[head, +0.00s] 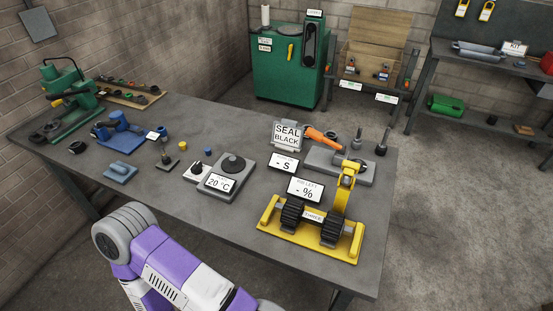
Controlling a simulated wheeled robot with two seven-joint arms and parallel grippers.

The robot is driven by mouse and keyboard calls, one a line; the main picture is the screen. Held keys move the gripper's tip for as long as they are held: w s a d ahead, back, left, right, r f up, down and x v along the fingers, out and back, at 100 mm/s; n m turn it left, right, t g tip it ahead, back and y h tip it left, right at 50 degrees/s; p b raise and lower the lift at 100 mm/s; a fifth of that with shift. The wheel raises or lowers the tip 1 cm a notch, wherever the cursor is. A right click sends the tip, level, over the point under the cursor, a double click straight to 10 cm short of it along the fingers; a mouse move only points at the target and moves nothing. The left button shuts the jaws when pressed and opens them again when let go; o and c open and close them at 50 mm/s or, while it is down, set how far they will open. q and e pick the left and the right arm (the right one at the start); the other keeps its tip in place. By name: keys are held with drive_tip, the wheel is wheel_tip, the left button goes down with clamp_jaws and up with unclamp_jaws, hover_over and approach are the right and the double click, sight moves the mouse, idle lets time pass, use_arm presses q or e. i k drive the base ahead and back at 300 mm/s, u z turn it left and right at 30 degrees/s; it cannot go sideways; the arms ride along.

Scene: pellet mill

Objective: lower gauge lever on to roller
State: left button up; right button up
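A yellow roller stand (266,216) sits on the near right part of the table. It carries two black ribbed rollers, a left one (292,212) and a right one (331,230). A yellow gauge lever (344,190) stands upright behind the right roller, with its yellow head at the top. The lever looks raised, clear of the rollers. Neither of my grippers shows; only a purple and white arm of mine is in view at the lower left.
Display signs (305,189) stand close behind the rollers. A hot plate (233,165), an orange-handled tool (320,135) and a grey block (325,160) are nearby. Green and blue tools (120,138) lie at the far left. Table space left of the roller stand is clear.

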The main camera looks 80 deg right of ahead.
sight(349, 168)
drive_tip(key=u, duration=0.6)
drive_tip(key=k, duration=2.85)
drive_tip(key=z, duration=1.55)
drive_tip(key=i, duration=0.5)
drive_tip(key=u, duration=1.65)
drive_tip(key=k, duration=0.8)
drive_tip(key=z, duration=1.25)
drive_tip(key=i, duration=0.5)
drive_tip(key=u, duration=0.05)
